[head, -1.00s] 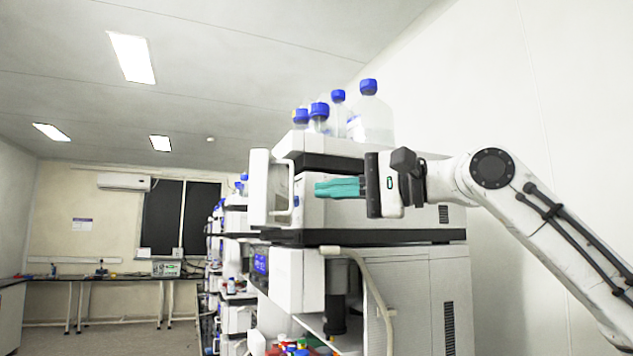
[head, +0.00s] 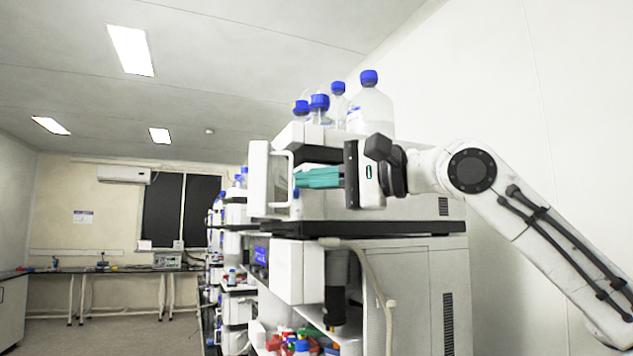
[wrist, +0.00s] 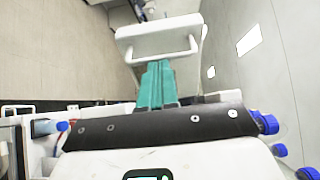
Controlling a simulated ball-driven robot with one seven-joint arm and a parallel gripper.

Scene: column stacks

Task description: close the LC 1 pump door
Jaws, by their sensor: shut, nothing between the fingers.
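The LC 1 pump door (head: 258,180) is a white panel with a white bar handle (head: 285,183). It stands open, swung out from the front of the near stack in the head view. My gripper (head: 298,178) has teal fingers, shut together and empty, pointing left at the handle side of the door. In the wrist view the door (wrist: 150,36) is straight ahead, with its handle (wrist: 165,58) just before the fingertips (wrist: 158,66). I cannot tell whether the fingertips touch the handle.
Bottles with blue caps (head: 369,112) stand on top of the near stack. Below the door's level are a white module (head: 287,271), a hanging hose (head: 375,280) and a shelf with coloured caps (head: 300,345). More stacks stand behind; the floor at left is clear.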

